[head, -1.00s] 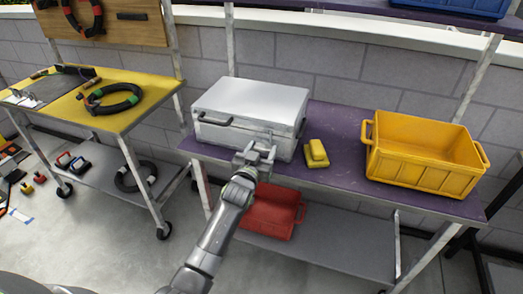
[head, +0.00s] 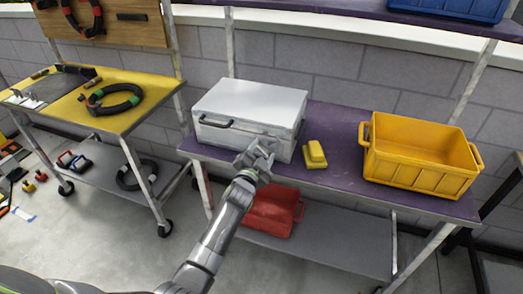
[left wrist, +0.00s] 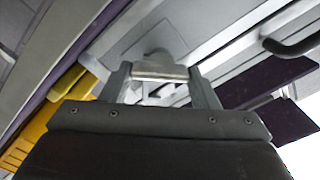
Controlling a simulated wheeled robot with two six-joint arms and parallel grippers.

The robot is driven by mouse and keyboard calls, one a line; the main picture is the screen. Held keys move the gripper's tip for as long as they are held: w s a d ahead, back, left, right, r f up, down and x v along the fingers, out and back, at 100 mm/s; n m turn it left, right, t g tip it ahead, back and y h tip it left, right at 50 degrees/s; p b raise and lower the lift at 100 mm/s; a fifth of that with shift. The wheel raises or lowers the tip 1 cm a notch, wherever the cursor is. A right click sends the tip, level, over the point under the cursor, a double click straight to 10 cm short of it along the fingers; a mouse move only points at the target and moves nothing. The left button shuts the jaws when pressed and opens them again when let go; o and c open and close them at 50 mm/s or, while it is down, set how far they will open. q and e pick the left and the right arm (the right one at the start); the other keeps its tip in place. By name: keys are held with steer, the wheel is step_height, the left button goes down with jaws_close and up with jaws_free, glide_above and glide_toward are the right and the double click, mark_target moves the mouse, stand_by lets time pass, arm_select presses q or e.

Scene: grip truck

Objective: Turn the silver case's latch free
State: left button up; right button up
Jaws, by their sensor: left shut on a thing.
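The silver case (head: 252,102) sits closed on the purple shelf (head: 345,120), with a black handle (head: 216,123) on its front to the left. My left gripper (head: 256,152) is at the right part of the case's front and hides the latch in the head view. In the left wrist view, a small silver plate, the latch (left wrist: 160,71), sits between the two fingers of my left gripper (left wrist: 158,80), which are shut on it. The gripper is tilted. The black handle also shows in the left wrist view (left wrist: 290,46). My right gripper is not in view.
A yellow block (head: 315,155) lies just right of the case, and a yellow crate (head: 420,182) stands farther right. A red bin (head: 271,212) is on the lower shelf beneath the gripper. A yellow-topped cart (head: 75,112) stands at left.

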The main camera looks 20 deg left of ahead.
arm_select(q)
steer(key=m, duration=0.4)
steer(key=shift+f+m+p, duration=0.1)
steer(key=shift+m+p, duration=0.2)
steer(key=shift+m, duration=0.1)
steer(key=shift+f+m, duration=0.1)
steer(key=shift+m, duration=2.1)
steer(key=o, duration=1)
steer(key=shift+s, duration=0.1)
